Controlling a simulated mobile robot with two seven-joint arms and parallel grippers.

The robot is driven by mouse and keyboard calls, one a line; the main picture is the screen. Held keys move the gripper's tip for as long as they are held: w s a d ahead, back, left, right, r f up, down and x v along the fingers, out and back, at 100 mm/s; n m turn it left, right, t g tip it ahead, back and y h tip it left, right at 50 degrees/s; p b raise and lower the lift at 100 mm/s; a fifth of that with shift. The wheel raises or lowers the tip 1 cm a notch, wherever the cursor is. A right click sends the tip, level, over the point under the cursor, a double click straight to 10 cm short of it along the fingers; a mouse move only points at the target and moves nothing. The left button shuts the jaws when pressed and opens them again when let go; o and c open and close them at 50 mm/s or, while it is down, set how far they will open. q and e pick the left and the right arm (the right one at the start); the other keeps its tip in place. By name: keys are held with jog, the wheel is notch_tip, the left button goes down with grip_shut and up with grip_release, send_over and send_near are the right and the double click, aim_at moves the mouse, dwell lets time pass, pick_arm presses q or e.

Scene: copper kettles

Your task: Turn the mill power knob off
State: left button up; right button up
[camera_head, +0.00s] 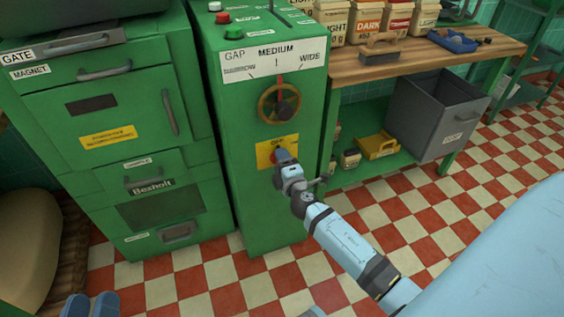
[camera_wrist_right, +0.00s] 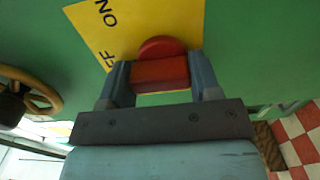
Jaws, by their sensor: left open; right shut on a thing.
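The red power knob (camera_head: 275,156) sits on a yellow label plate (camera_head: 263,150) on the front of the green mill cabinet (camera_head: 230,190). My right gripper (camera_wrist_right: 160,78) is shut on the knob, one finger on each side of its red grip (camera_wrist_right: 160,75). In the head view my right gripper (camera_head: 280,157) hides most of the knob. The wrist view shows "ON" and part of "OFF" on the yellow plate (camera_wrist_right: 95,30). My left gripper (camera_head: 90,306) is open and empty at the lower left edge of the head view, away from the mill.
A brass gap handwheel (camera_head: 279,103) is above the knob. Green and red buttons (camera_head: 222,17) are on the cabinet top. A wooden bench (camera_head: 460,55) with bags and a grey bin (camera_head: 440,110) stand to the right. A green drawered cabinet (camera_head: 60,100) is at left. Checkered floor in front is clear.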

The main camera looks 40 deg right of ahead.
pick_arm(q)
jog(key=shift+w+r, duration=0.25)
jog(key=shift+r, duration=0.05)
pick_arm(e)
jog(key=o, duration=0.9)
pick_arm(q)
jog(key=shift+s+f, duration=0.1)
jog(key=shift+f+b, duration=0.5)
jog(key=shift+f, duration=0.25)
pick_arm(e)
jog(key=v, duration=1.4)
jog(key=shift+w, duration=0.1)
pick_arm(q)
jog(key=shift+f, duration=0.1)
